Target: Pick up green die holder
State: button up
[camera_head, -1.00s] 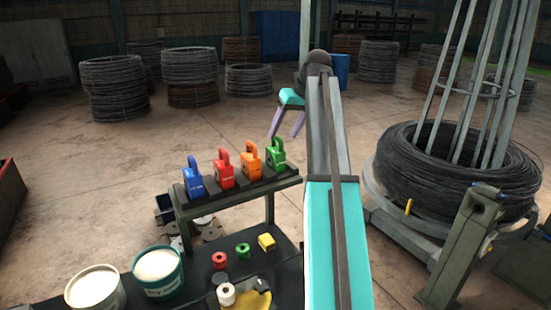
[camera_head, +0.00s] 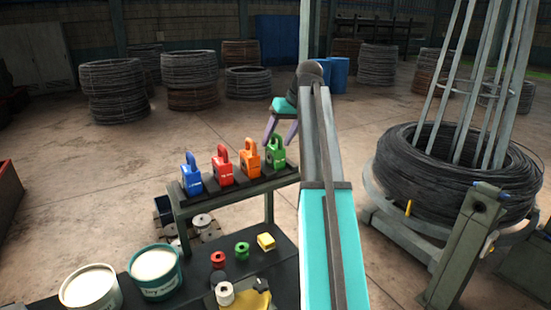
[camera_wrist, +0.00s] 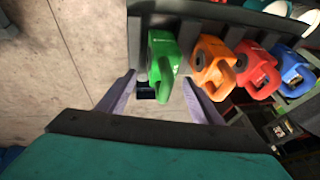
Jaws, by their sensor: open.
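The green die holder (camera_head: 276,156) stands upright at the right end of the raised rack shelf, its loop handle on top. It also shows in the wrist view (camera_wrist: 161,60), with its handle toward me. My gripper (camera_head: 278,142) is open and empty, with its fingertips close to the green holder's handle. In the wrist view the two pale purple fingers (camera_wrist: 160,80) are spread on either side of the handle. I cannot tell whether either finger touches it.
Orange (camera_head: 250,161), red (camera_head: 223,172) and blue (camera_head: 191,181) die holders stand in a row to the left, the orange one close by. Below is a dark bench with small spools and two tubs (camera_head: 155,275). A wire coil (camera_head: 455,175) stands at right.

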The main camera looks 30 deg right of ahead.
aim_at(274, 145)
jog(key=shift+b+x, duration=0.6)
jog(key=shift+x, duration=0.95)
jog(key=shift+a, duration=0.1)
jog(key=shift+r, duration=0.1)
jog(key=c, duration=1.3)
